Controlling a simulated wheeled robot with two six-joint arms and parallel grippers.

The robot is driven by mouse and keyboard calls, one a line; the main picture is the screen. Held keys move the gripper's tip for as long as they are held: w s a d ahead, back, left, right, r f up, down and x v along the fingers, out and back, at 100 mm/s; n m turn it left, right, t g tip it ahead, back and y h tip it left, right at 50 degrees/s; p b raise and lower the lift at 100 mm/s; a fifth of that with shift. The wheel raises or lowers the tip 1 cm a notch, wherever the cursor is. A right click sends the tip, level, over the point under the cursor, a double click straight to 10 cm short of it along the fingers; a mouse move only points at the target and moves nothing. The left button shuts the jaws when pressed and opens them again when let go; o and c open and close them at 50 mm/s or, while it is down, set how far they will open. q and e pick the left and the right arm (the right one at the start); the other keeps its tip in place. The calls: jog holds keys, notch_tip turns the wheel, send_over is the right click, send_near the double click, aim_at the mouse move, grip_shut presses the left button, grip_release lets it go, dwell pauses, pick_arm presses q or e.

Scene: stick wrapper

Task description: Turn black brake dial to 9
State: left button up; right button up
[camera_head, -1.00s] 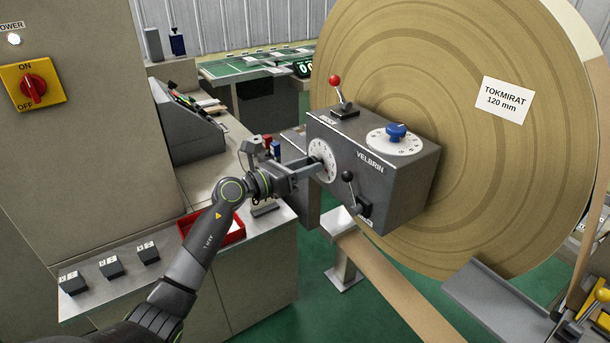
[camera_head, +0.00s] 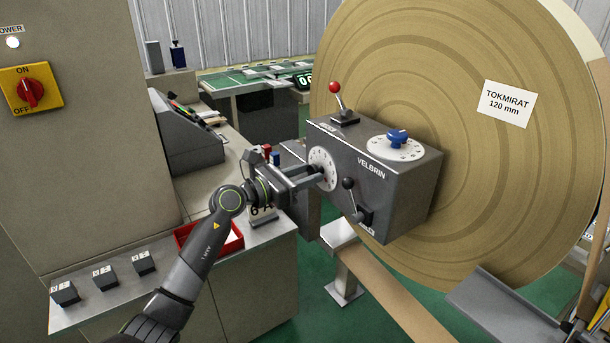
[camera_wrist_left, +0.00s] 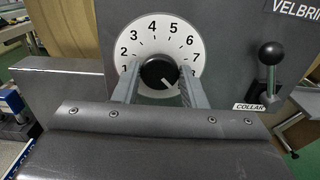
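The black brake dial (camera_wrist_left: 158,72) sits on a round white number plate (camera_wrist_left: 153,35) on the side of the grey VELBRIN box (camera_head: 345,165). The numbers 1 to 8 are readable; the area past 8 is behind a finger. The knob's white mark points to the lower right. My left gripper (camera_wrist_left: 158,76) has one finger on each side of the knob, with what looks like a narrow gap to it; contact is unclear. In the head view the left gripper (camera_head: 319,176) reaches the plate, which hides the knob. My right gripper is out of view.
A blue knob (camera_head: 397,138) on a white plate and a red-ball lever (camera_head: 336,92) are on top of the box. A black COLLAR lever (camera_wrist_left: 270,62) stands right of the dial. The big roll (camera_head: 470,80) is behind; a red tray (camera_head: 228,243) lies below my arm.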

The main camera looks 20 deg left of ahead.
pick_arm(q)
jog(key=o, duration=0.4)
jog(key=b+v, duration=0.4)
jog(key=v, duration=1.3)
jog(key=shift+s+a, duration=0.2)
jog(key=shift+f, duration=0.1)
